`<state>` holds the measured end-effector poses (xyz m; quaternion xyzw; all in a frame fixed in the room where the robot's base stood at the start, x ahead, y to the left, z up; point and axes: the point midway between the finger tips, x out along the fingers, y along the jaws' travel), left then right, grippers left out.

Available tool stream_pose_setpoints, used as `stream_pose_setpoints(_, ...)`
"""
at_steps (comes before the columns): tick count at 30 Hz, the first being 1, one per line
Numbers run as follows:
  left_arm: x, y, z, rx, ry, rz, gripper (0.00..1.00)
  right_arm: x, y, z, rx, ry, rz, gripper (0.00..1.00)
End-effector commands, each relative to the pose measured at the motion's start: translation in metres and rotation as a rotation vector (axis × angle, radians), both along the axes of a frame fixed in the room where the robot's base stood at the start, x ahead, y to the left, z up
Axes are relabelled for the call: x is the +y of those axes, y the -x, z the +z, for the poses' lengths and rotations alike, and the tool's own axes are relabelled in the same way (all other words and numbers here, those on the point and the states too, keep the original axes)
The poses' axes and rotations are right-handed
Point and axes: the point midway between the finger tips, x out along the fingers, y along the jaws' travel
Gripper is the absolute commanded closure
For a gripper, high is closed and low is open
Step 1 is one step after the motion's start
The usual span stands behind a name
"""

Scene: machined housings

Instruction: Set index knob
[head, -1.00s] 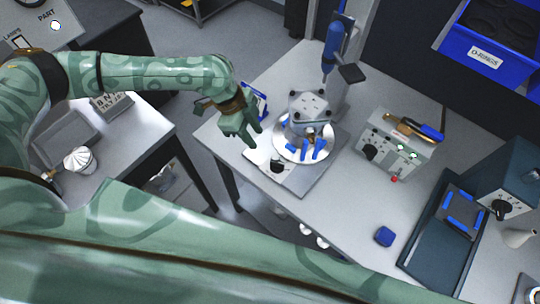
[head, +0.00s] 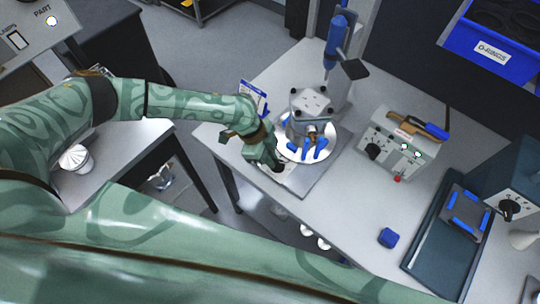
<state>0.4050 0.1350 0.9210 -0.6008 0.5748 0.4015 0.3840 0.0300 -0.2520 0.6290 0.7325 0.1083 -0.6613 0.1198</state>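The index knob (head: 279,168) is a small dark knob on the front left corner of the grey base plate (head: 312,180). Only a part of it shows beside my fingers. My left gripper (head: 272,162) points down at the knob, with its fingertips over or right beside it. I cannot tell whether the fingers touch it or how far apart they are. On the plate stands a round, pale turntable (head: 327,150) with blue clamps. It carries a grey machined housing (head: 311,103). My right gripper is not in view.
A blue-handled press (head: 336,40) stands behind the housing. A blue and white card (head: 253,95) stands close behind my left wrist. A control box (head: 400,145) with knobs and lamps is to the right. A blue block (head: 388,237) lies at the table's front; the tabletop between is clear.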

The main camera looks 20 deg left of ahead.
Motion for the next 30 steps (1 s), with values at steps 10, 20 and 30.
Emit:
stream_pose_setpoints(10,0.000,0.001,0.001,0.000,0.000,0.014,1.00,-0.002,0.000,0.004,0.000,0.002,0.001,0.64)
stream_pose_setpoints(20,0.000,0.006,0.006,0.004,0.000,0.177,1.00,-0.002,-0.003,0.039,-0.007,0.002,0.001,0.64)
stream_pose_setpoints(30,-0.003,0.012,0.007,0.004,0.000,0.464,1.00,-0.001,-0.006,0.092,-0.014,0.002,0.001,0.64)
